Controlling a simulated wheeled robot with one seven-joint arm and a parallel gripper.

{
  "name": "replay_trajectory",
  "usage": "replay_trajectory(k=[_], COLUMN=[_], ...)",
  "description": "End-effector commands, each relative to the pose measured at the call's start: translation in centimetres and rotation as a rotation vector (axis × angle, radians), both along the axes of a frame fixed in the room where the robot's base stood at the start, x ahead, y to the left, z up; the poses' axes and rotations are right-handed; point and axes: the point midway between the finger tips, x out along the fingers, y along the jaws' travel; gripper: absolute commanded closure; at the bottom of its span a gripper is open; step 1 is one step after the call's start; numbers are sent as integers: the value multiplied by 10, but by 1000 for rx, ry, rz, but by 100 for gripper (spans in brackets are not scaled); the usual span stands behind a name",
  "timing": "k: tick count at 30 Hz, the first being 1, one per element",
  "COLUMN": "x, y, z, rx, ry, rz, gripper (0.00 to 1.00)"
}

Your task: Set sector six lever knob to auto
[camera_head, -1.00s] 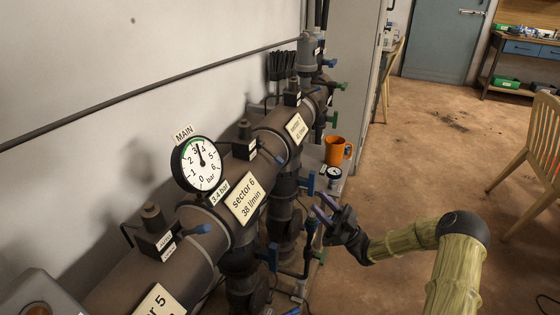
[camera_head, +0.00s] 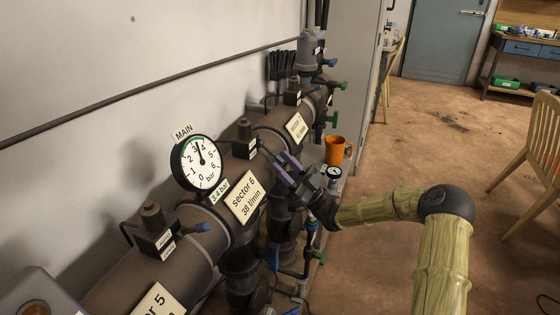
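The sector 6 label (camera_head: 247,201) is on the thick grey pipe, right of the round pressure gauge. Behind it stands a small dark valve box (camera_head: 244,146) with a pale tag, which seems to be the sector six one. Its blue lever knob, on the box's right side, is now mostly hidden by my gripper. My gripper (camera_head: 286,165) has purple fingers that look apart, with nothing seen between them. It is just right of the box, close to the lever; I cannot tell whether it touches. The auto marking is too small to read.
The pressure gauge (camera_head: 197,163) stands up from the pipe. An orange mug (camera_head: 337,151) and a small gauge (camera_head: 333,173) are to the right. Open floor lies further right.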

Motion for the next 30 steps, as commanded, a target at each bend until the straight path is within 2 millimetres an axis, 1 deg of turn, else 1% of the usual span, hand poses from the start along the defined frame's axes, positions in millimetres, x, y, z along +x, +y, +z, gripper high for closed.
replay_trajectory(k=[1,5,14,18,19,20,30], x=[1,3,4,4,4,4,4], y=[4,11,13,13,13,13,12], z=[5,12,13,13,13,13,15], rx=[0,-1,0,0,0,0,-10], ry=[-2,-1,1,0,0,0,4], rz=[0,0,-1,-1,-1,-1,-2], gripper=[63,63,63,91,96,100,100])
